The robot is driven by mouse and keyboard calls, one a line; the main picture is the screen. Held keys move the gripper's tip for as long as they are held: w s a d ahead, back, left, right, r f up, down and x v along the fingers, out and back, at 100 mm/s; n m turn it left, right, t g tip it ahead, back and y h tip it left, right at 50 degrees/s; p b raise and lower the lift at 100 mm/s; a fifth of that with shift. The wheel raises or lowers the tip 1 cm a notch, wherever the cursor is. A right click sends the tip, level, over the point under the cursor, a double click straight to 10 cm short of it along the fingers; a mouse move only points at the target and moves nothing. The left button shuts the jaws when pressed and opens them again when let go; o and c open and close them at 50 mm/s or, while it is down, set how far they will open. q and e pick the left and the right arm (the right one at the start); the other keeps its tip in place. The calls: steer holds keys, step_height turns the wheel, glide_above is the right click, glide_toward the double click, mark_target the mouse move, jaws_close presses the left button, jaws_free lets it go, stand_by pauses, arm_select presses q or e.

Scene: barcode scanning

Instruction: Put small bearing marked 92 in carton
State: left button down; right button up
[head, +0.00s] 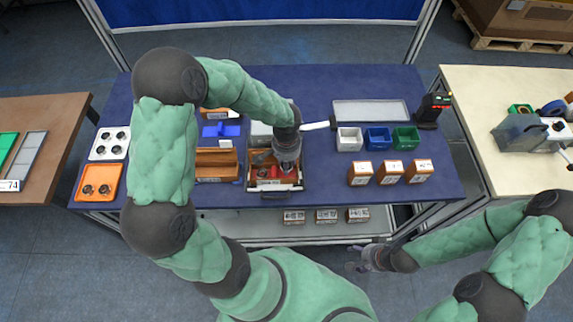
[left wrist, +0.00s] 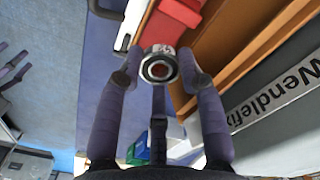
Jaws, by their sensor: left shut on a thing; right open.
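My left gripper (left wrist: 160,80) is shut on a small dark-rimmed bearing (left wrist: 158,69) in the left wrist view. A small pale tag with dark marks shows beside the bearing, but I cannot read it surely. In the head view my left gripper (head: 287,165) is above an open wooden drawer-like box (head: 275,187) with red inside; the bearing is hidden there. Three small brown cartons with white labels, left (head: 360,175), middle (head: 390,173) and right (head: 419,172), stand at the table's right. My right gripper (head: 362,263) is open and empty, in front of the table.
White (head: 349,139), blue (head: 377,138) and green (head: 405,138) bins stand behind the cartons. A dark scanner-like device (head: 432,109) stands at the right edge. An orange tray (head: 97,183) and a white tray (head: 109,144) hold round parts at the left.

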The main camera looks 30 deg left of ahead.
arm_select(q)
steer(key=shift+f, duration=0.85)
steer(key=shift+f+b, duration=0.35)
steer(key=shift+b, duration=0.1)
steer(key=shift+f, duration=0.2)
